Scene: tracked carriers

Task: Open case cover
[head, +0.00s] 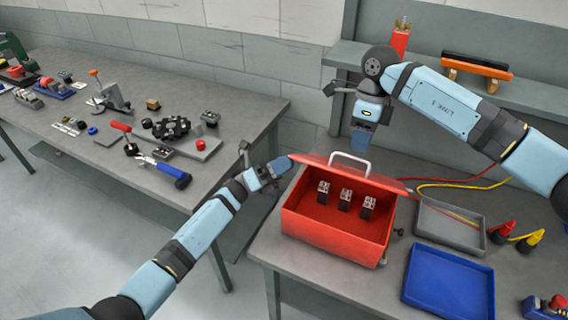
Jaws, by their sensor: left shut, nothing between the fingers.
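The red case (330,237) stands on the right-hand table. Its red cover (312,160) is raised at the back, with a pale handle (350,157) on it, and the inside is visible. Three small grey-and-black blocks (345,199) are in the case. My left gripper (278,168) is shut and empty at the left corner of the cover; I cannot tell whether it touches it. My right gripper (362,140) points down behind the case, above the handle; its finger gap is not clear.
A grey tray (448,240) and a blue tray (447,309) lie right of the case, near red and yellow clamps (528,241). A shelf (428,70) is behind. The left table (232,105) holds tools and parts, with a floor gap between the tables.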

